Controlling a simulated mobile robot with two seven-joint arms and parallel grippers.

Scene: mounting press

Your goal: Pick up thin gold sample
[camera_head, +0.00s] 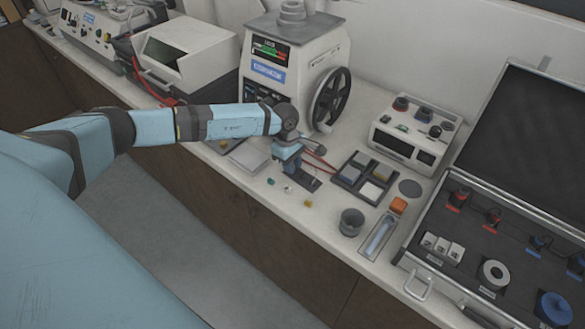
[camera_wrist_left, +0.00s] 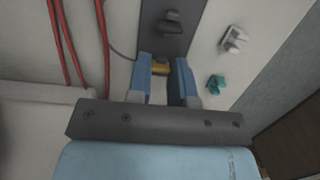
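My left gripper (camera_head: 293,172) points down over a narrow dark mat (camera_head: 310,184) near the counter's front edge. In the left wrist view its two blue fingers (camera_wrist_left: 165,78) stand apart with a visible gap. A small gold sample (camera_wrist_left: 160,68) shows between them over the dark mat (camera_wrist_left: 165,42), closer to the left finger in the picture. I cannot tell whether a finger touches it. In the head view the gripper hides this sample. A dark sample (camera_wrist_left: 170,20) lies farther along the mat. My right gripper is out of view.
Beside the mat lie a teal piece (camera_head: 271,181), a white piece (camera_head: 288,189) and a yellow piece (camera_head: 308,203). Red cables (camera_head: 318,158) run behind the gripper. A dark sample tray (camera_head: 347,179), a grey cup (camera_head: 351,222) and an open case (camera_head: 480,260) stand right.

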